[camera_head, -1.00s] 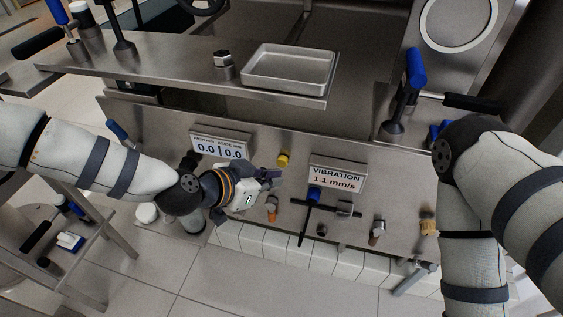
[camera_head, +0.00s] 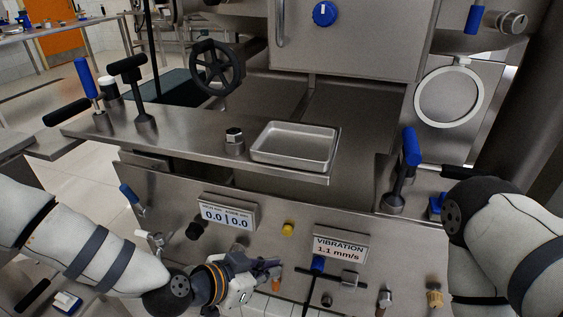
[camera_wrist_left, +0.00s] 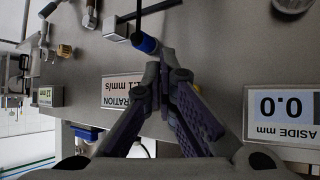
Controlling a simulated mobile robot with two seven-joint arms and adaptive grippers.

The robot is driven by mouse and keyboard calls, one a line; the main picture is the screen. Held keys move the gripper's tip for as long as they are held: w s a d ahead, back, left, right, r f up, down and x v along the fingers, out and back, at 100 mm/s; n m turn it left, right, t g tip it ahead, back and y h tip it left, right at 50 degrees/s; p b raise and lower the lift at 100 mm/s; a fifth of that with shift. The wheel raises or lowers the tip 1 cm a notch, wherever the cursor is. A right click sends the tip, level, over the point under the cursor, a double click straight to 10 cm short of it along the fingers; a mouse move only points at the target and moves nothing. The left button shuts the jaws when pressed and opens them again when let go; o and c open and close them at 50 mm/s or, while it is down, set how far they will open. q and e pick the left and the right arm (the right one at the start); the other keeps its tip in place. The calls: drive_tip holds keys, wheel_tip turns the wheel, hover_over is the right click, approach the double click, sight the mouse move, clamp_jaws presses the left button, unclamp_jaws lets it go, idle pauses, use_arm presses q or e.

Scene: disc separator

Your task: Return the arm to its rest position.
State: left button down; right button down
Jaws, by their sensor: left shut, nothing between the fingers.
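My left gripper (camera_head: 272,268) is in front of the lower control panel (camera_head: 265,215), at the bottom of the head view, between the white readout showing 0.0 | 0.0 (camera_head: 227,212) and the VIBRATION readout (camera_head: 341,246). Its fingers (camera_wrist_left: 163,62) are together in the left wrist view, with nothing between them. The blue-tipped T-handle (camera_wrist_left: 146,42) shows just beyond the fingertips there; I cannot tell how close it is. My right arm shows at the right edge of the head view, but its gripper is out of sight.
A steel shelf (camera_head: 190,134) above the panel holds an empty shallow tray (camera_head: 293,160) and a hex nut piece (camera_head: 234,140). Blue-handled levers (camera_head: 409,150) stand at both sides. Knobs such as the yellow one (camera_head: 288,228) stick out of the panel.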

use_arm(q)
drive_tip(key=s+a+f+n+g+y, duration=0.15)
drive_tip(key=s+f, duration=0.25)
drive_tip(key=s, duration=0.5)
drive_tip(key=s+a+f+n+g+y, duration=0.1)
drive_tip(key=s+a+f+n+g, duration=0.15)
drive_tip(key=s+f, duration=0.4)
drive_tip(key=s+a+n+g+y, duration=0.2)
drive_tip(key=s+a+n, duration=0.1)
drive_tip(key=s+a, duration=0.5)
drive_tip(key=s+a+r+n+g+y+p, duration=0.1)
drive_tip(key=s+a+n+g+y, duration=0.2)
drive_tip(key=s+a, duration=0.6)
drive_tip(key=s, duration=0.4)
drive_tip(key=shift+s+r+y, duration=0.15)
drive_tip(key=shift+s+y, duration=0.15)
drive_tip(key=shift+y, duration=0.05)
use_arm(e)
drive_tip(key=shift+w+r+t, duration=0.4)
drive_tip(key=shift+w+r, duration=0.55)
